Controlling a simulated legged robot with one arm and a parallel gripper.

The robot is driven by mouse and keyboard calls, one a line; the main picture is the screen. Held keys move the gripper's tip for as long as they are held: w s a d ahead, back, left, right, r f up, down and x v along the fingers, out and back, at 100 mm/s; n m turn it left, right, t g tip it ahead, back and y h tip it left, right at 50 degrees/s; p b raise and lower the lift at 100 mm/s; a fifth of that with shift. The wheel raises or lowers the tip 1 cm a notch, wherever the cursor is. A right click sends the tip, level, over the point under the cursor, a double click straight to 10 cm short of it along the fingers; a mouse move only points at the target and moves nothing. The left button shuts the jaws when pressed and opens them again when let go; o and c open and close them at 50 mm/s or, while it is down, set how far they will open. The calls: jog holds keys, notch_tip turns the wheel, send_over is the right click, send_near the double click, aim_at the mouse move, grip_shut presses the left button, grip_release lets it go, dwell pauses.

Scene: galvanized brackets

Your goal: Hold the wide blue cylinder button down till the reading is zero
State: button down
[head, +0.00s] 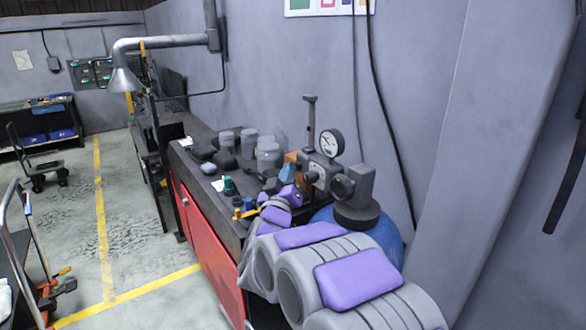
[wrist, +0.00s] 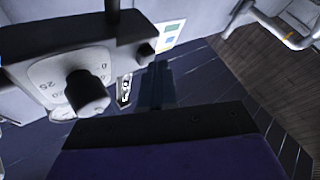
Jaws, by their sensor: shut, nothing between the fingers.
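A round white gauge (head: 332,143) with a dark rim stands on a grey fitting at the right of the bench; its reading is too small to tell. In the wrist view a pale scale plate (wrist: 55,76) with numbers sits behind a dark knob (wrist: 86,90). My gripper (head: 290,194) is shut and empty, near the fitting; in the wrist view its fingers (wrist: 156,85) point ahead, right of the knob. No wide blue cylinder button shows clearly. A large blue rounded body (head: 393,238) is partly behind my arm; I cannot tell whether it is the button.
The dark bench with red doors (head: 205,230) holds several grey cylinders (head: 267,152), a green fitting (head: 228,185) and an orange piece (head: 290,164). A dark post (head: 310,125) stands beside the gauge. A wall with hanging cables is close behind. The floor at left is partly clear.

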dwell(0.7)
jog(key=shift+s+a+p, duration=0.5)
jog(key=shift+a, duration=0.2)
jog(key=s+a, duration=0.1)
jog(key=s+a+p, duration=0.1)
jog(key=a, duration=0.1)
jog(key=s+a+p, duration=0.1)
jog(key=shift+a, duration=0.15)
jog(key=shift+w, duration=0.1)
